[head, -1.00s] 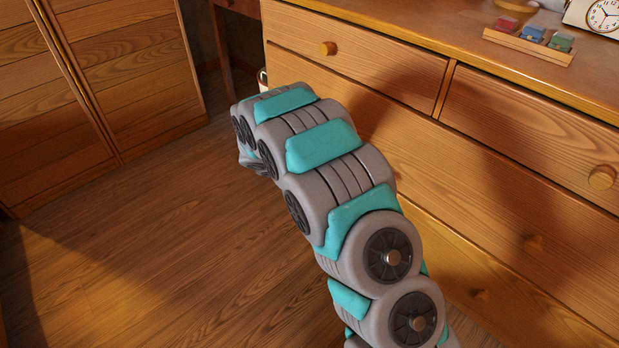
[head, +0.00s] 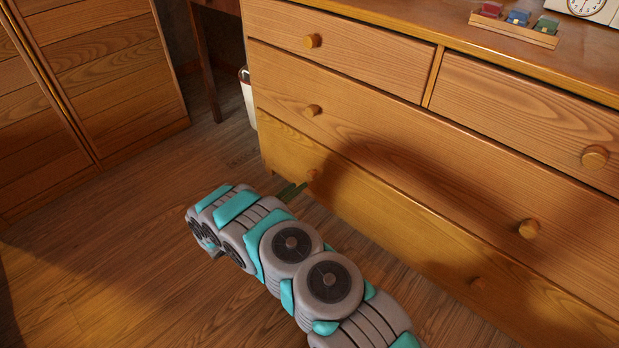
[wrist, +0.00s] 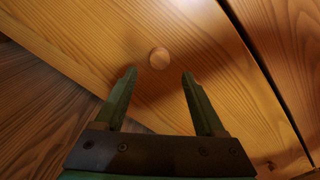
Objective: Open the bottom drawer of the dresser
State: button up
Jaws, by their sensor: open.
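The wooden dresser (head: 390,140) stands at the right in the head view. Its bottom drawer (head: 385,215) is closed, with a round left knob (head: 312,175) and a shadowed right knob (head: 479,284). My gripper (head: 294,191) is low beside the left knob, its green fingers pointing at the drawer front. In the wrist view, my gripper (wrist: 159,73) is open, with nothing between the fingers. A round knob (wrist: 159,58) shows just beyond the fingertips, centred between them. I cannot tell the exact gap to the knob.
The middle drawer (head: 400,155) and the top drawers (head: 340,45) are closed. A wooden cabinet (head: 90,80) stands at the left. A white bin (head: 248,95) is beyond the dresser's left end. Wooden floor (head: 110,240) lies clear at the left.

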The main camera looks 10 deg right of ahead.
aim_at(309, 177)
jog(key=shift+x, duration=3.85)
jog(key=shift+c, duration=0.4)
grip_shut()
